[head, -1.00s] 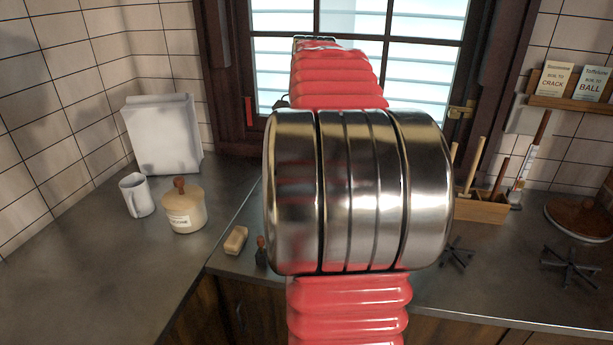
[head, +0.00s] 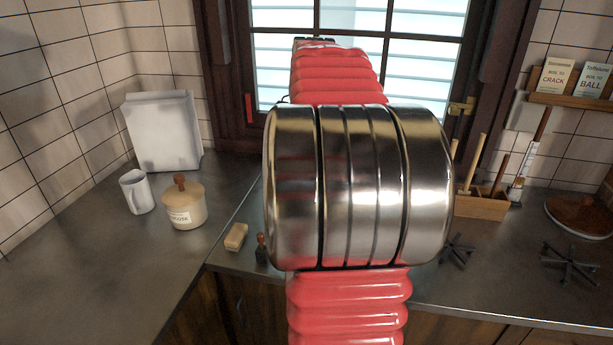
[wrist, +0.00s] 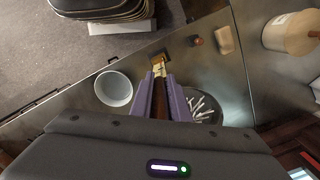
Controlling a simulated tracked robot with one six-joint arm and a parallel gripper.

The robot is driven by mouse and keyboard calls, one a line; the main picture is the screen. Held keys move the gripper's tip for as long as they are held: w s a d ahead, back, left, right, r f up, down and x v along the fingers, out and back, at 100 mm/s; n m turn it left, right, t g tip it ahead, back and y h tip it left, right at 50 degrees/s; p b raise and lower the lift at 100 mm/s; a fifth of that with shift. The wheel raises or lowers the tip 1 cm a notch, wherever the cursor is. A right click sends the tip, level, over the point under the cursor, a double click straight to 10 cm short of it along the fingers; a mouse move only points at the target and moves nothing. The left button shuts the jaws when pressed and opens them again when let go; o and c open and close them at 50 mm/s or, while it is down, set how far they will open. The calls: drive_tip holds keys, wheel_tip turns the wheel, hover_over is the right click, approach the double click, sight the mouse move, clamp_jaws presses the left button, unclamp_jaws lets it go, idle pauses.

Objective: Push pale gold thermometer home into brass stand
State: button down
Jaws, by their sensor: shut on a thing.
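In the wrist view, my gripper (wrist: 159,82) has its two purple fingers closed on a slim brown and gold piece, which I take to be the pale gold thermometer (wrist: 159,69). Its brown part runs between the fingers and its gold end shows at the fingertips. A small dark square patch lies just beyond that end. I cannot tell whether this is part of the brass stand, or whether the thermometer touches it. In the head view my red arm and steel drum hide the gripper, the held thermometer and any stand behind them.
A white bowl (wrist: 114,89) and a dark round dish with white sticks (wrist: 207,105) flank the gripper closely. A pale block (head: 236,237) and small dark stamp (head: 262,250) lie near the counter edge. Another wooden-handled thermometer (head: 522,172) stands right, beside a wooden box (head: 480,206).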

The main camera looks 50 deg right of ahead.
drive_tip(key=shift+f, duration=0.55)
idle(1.2)
drive_tip(key=c, duration=1.6)
unclamp_jaws()
drive_tip(key=r, duration=0.9)
drive_tip(key=d+r, duration=0.1)
drive_tip(key=r, duration=0.3)
drive_tip(key=shift+s+r, duration=0.1)
drive_tip(key=shift+r, duration=0.25)
drive_tip(key=shift+a, duration=0.1)
